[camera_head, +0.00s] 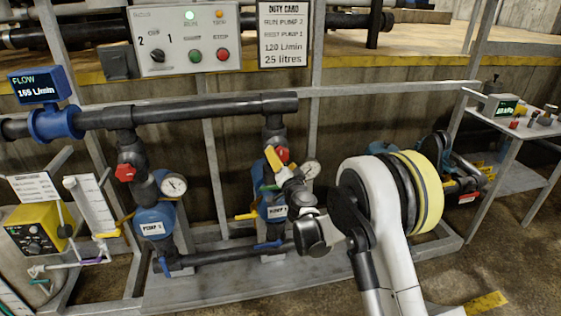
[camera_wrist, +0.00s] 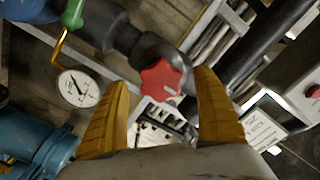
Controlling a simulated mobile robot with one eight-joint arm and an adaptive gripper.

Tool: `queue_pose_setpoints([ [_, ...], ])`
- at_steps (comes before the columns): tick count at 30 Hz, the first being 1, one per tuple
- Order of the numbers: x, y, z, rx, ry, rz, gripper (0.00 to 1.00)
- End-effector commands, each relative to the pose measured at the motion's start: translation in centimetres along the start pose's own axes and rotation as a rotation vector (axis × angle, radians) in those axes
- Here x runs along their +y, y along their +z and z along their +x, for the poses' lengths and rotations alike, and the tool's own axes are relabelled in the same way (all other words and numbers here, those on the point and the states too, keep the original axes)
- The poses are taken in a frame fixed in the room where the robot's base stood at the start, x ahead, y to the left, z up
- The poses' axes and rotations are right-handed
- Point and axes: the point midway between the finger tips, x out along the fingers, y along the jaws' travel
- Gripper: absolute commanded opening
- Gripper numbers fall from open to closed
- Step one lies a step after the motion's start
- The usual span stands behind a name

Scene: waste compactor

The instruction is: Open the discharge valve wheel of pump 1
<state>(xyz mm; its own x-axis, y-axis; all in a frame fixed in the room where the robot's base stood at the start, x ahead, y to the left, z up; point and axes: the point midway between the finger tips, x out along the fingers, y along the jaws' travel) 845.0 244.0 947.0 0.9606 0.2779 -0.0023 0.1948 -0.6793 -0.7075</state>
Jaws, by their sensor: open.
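Two blue pumps stand side by side on the rack. The left pump (camera_head: 153,226) has a label that appears to read PUMP 1, with a red valve wheel (camera_head: 125,173) above it. The right pump (camera_head: 268,208) has a label too small to read surely, and another red valve wheel (camera_head: 282,154) on its riser. My gripper (camera_head: 275,168) is at this right-hand riser, a yellow finger beside its wheel. In the wrist view my gripper (camera_wrist: 156,76) is open, with a red lobed wheel (camera_wrist: 161,80) framed between and beyond the fingertips. No grip on it is visible.
Pressure gauges (camera_head: 174,186) (camera_wrist: 78,89) sit beside the risers. A dark horizontal pipe (camera_head: 190,110) runs above, with a blue flow meter (camera_head: 55,121) reading about 165 L/min. The control panel (camera_head: 185,40) shows a lit green lamp. A side table (camera_head: 520,130) stands at the right.

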Motion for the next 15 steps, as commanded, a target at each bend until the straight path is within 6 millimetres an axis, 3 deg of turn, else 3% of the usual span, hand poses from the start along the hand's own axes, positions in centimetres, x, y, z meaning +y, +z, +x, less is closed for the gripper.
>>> queue_pose_setpoints([
  [5, 0.1, 0.0, 1.6, 0.0, 0.0, 0.0, 0.79],
  [14, 0.0, -0.1, 1.8, 0.0, 0.0, -0.001, 0.79],
  [15, 0.0, -0.1, 1.8, 0.0, 0.0, -0.001, 0.68],
])
